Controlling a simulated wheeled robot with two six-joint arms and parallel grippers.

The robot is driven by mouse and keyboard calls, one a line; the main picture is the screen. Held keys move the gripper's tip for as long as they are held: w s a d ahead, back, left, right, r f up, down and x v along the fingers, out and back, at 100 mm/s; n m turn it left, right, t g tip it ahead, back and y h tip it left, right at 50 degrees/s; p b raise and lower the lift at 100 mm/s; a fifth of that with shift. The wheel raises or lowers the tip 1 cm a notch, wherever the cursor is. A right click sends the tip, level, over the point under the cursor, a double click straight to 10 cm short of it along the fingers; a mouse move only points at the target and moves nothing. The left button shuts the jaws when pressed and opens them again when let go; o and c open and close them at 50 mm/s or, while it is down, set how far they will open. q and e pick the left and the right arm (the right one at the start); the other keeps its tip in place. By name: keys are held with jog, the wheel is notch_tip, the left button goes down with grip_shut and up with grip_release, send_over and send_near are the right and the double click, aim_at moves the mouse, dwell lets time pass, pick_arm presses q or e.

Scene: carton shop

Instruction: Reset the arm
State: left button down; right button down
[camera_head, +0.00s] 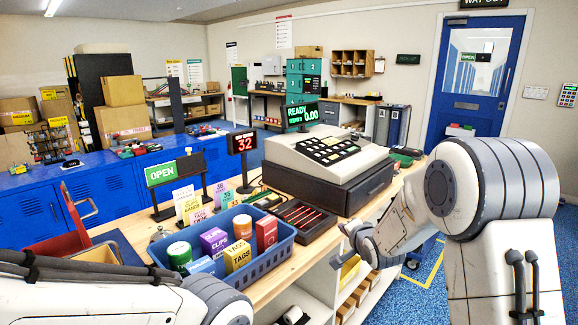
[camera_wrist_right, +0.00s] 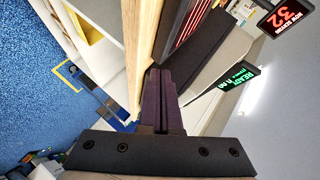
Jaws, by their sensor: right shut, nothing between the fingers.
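My right arm reaches in from the right in the head view. Its gripper (camera_head: 352,236) is by the front edge of the wooden counter (camera_head: 262,292), below the cash register (camera_head: 325,160). In the right wrist view the two dark fingers (camera_wrist_right: 160,78) lie together with nothing between them, and the counter edge (camera_wrist_right: 145,40) shows just beyond them. My left arm crosses the lower left corner of the head view; its gripper does not show.
A blue basket (camera_head: 258,268) of small boxes and cans stands on the counter. Beside it are a black tray (camera_head: 300,216) with red-edged slots, price tags, an OPEN sign (camera_head: 161,173) and a display reading 32 (camera_head: 243,143).

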jog(key=s+a+r+n+g+p, duration=0.1)
jog(key=s+a+n+g, duration=0.5)
jog(key=s, duration=0.6)
jog(key=s+a+r+n+g+p, duration=0.1)
jog(key=s+a+n+g+p, duration=0.1)
jog(key=s+a+n, duration=0.65)
jog(key=s+d+n+g, duration=0.1)
jog(key=s+n+g, duration=0.1)
jog(key=s, duration=0.9)
jog(key=s+d+r+n+g+p, duration=0.1)
jog(key=s+n+g, duration=0.1)
jog(key=s, duration=1)
jog(key=shift+d+r+g+h+p, duration=0.3)
jog(key=shift+g, duration=0.3)
jog(key=shift+w, duration=0.1)
